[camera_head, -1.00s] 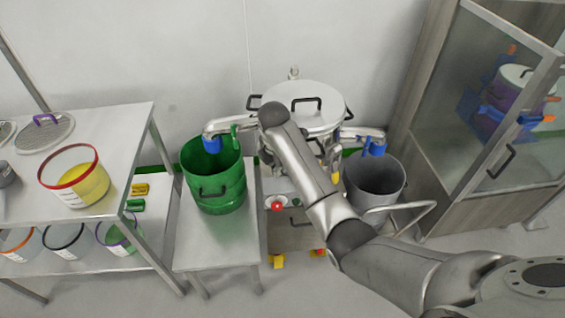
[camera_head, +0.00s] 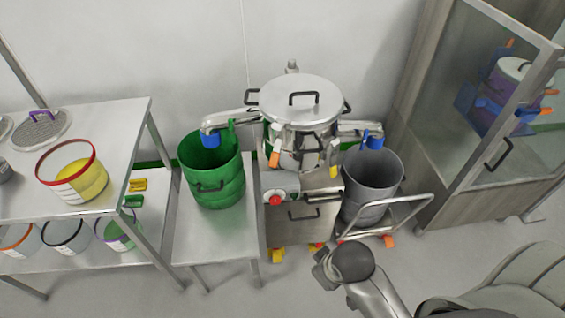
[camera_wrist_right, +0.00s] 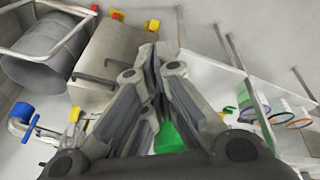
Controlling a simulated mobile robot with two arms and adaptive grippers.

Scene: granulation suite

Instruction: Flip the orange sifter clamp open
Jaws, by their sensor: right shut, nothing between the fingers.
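The sifter (camera_head: 300,105) stands at the centre of the head view, with a round steel lid and a black handle. The orange clamp (camera_head: 275,158) shows on its front left side, slanting slightly; I cannot tell whether it is open. A yellow clamp (camera_head: 334,171) is on its front right, and a yellow piece also shows in the wrist view (camera_wrist_right: 75,114). My right gripper (camera_wrist_right: 150,52) is shut and empty in the wrist view, apart from the sifter. In the head view my right arm is low, in front of the machine. My left gripper is out of view.
A green bin (camera_head: 212,170) stands on a steel table left of the machine. A grey bin (camera_head: 372,185) sits on a railed trolley to the right. A shelf (camera_head: 125,130) with tubs is at far left; a glass-doored cabinet (camera_head: 440,150) is at right.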

